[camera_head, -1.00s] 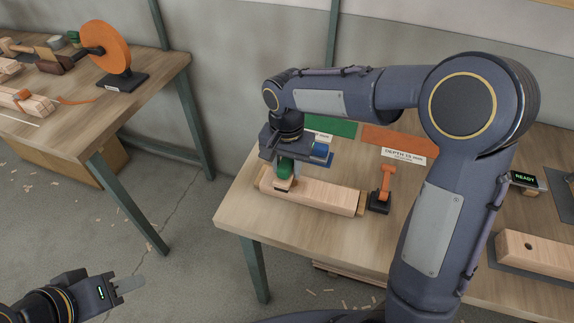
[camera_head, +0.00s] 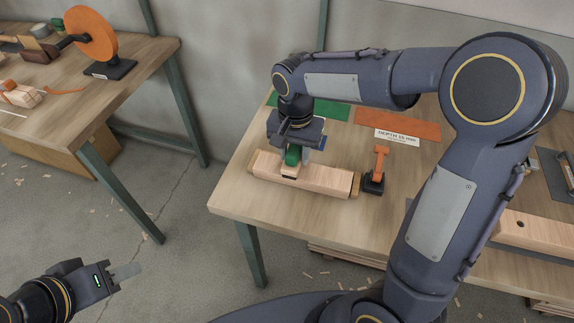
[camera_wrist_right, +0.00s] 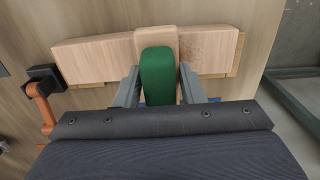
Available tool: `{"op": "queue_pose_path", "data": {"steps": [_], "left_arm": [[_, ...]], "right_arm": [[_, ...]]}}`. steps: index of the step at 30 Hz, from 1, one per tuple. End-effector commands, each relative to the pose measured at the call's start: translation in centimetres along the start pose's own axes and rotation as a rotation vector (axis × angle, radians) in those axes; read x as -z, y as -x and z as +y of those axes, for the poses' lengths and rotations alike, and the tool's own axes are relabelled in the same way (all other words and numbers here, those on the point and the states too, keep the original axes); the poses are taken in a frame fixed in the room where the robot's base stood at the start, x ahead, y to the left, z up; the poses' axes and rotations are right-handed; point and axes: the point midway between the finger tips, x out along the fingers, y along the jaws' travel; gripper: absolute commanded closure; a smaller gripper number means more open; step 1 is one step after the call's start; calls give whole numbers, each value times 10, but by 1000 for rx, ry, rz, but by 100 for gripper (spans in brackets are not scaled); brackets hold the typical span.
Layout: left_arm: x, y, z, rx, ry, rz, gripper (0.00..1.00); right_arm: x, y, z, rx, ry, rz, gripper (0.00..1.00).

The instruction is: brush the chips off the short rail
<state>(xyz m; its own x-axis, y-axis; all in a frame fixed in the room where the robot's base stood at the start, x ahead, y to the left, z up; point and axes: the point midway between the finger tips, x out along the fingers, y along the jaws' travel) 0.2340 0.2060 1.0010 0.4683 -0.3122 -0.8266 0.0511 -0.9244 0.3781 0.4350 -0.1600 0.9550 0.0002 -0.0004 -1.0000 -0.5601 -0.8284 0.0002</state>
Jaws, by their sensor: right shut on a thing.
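The short rail (camera_head: 325,181) is a pale wooden bar lying on the bench; it also shows in the right wrist view (camera_wrist_right: 95,58). My right gripper (camera_head: 294,156) is shut on the green handle of a brush (camera_wrist_right: 158,75). The brush's wooden head lies across the rail, left of its middle in the head view; its bristles are hidden. Fine chips (camera_wrist_right: 207,47) speckle the rail to the right of the brush in the wrist view. The rail left of the brush there looks clean. My left gripper (camera_head: 125,271) is low at the left, away from the bench; its finger gap is unclear.
An orange-handled tool on a black base (camera_head: 375,172) stands close to the rail's right end. Green (camera_head: 322,108) and orange (camera_head: 398,124) mats and a depth label lie behind. Another wooden rail (camera_head: 535,232) is at the right. Chips litter the floor.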

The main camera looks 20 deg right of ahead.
Motion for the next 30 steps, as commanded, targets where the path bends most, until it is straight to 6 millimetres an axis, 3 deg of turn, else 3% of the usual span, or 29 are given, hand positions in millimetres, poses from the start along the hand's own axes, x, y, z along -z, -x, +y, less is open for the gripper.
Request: {"op": "queue_pose_path", "data": {"steps": [22,30], "left_arm": [[-4,-8,-4,0,0,0,64],[-4,-9,-4,0,0,0,64]], "right_arm": [[0,-14,0,1,0,0,92],[0,-12,17,0,-2,0,92]]}}
